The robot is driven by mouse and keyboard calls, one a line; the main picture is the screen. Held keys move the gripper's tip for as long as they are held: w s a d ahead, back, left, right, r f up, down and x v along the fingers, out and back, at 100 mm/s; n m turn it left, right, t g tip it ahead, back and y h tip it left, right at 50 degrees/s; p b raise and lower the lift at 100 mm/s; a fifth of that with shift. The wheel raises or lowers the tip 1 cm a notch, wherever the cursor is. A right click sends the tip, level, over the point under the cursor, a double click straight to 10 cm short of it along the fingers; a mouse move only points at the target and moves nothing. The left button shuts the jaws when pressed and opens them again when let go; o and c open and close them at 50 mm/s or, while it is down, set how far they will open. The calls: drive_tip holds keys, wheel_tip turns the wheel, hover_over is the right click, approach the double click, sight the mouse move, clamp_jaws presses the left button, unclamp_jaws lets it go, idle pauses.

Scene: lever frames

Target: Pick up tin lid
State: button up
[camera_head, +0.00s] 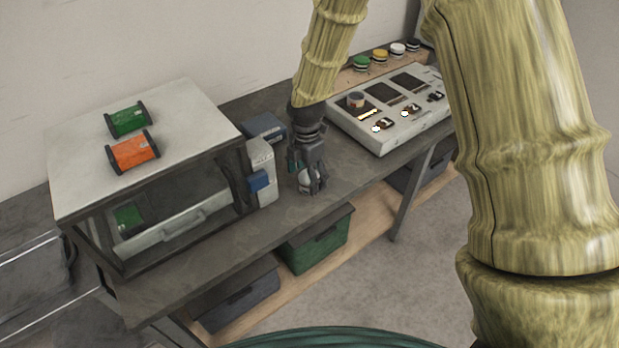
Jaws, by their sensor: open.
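My gripper (311,183) points down just above the dark workbench, to the right of the blue-and-white unit. Its jaws are open. A small pale, shiny shape (306,181) shows between and behind the fingers. It may be the tin lid, but the fingers hide much of it and I cannot tell for sure. I cannot tell whether the fingers touch it. No other clear tin lid shows.
A white-topped cabinet (75,150) with green (128,120) and orange (133,152) spools stands left. The bench (215,262) is clear in front, with bins (318,246) below.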

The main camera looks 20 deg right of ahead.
drive_tip(key=c, duration=0.9)
drive_tip(key=shift+c, duration=0.2)
drive_tip(key=shift+r, duration=0.1)
